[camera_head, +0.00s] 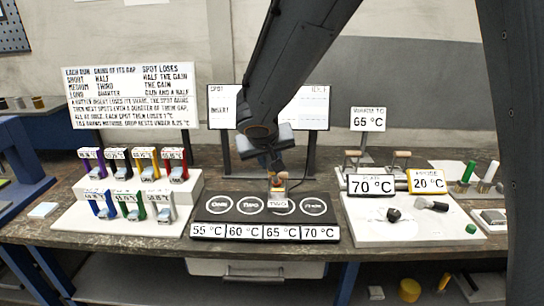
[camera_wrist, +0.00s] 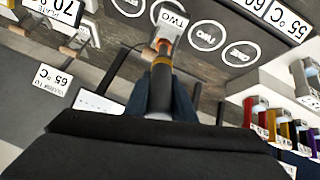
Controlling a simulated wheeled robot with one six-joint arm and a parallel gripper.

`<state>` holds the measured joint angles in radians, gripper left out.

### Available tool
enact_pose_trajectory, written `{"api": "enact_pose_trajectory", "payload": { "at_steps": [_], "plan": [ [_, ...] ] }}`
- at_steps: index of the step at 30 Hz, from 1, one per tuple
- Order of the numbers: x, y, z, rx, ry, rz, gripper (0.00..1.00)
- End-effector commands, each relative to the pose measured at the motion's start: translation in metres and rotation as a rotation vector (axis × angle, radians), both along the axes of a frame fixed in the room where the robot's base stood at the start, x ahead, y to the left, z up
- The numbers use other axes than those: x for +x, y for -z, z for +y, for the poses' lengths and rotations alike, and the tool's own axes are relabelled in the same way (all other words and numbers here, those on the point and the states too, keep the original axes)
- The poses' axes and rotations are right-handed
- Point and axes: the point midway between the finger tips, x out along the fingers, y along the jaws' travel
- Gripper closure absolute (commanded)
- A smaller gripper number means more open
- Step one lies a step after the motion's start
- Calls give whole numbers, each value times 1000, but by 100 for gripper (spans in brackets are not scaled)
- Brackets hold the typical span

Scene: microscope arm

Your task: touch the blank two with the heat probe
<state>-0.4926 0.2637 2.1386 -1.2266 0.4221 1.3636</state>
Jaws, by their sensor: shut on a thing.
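My gripper (camera_head: 270,156) is shut on the heat probe (camera_wrist: 162,72), a dark rod with an orange band and a coppery tip. In the wrist view the dark fingers (camera_wrist: 166,98) are on both sides of it. The blank stands on the third ring from the left on the black plate (camera_head: 205,217). The tip is at the blank's top; I cannot tell whether they touch.
Rings ONE (camera_head: 218,204) and TWO (camera_head: 250,205) to the left look bare, as does the rightmost ring (camera_head: 314,206). A white stepped rack (camera_head: 72,218) with several coloured blocks stands left. A 70 °C card (camera_head: 371,186) stands right. A board (camera_head: 223,108) stands behind.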

Motion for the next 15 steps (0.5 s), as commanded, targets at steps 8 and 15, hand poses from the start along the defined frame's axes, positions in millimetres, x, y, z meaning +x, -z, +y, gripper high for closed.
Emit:
{"api": "enact_pose_trajectory", "payload": {
  "at_steps": [8,15],
  "plan": [
    [2,16,-6,0,9,0,99],
    [2,41,-6,0,8,1,99]
  ]
}}
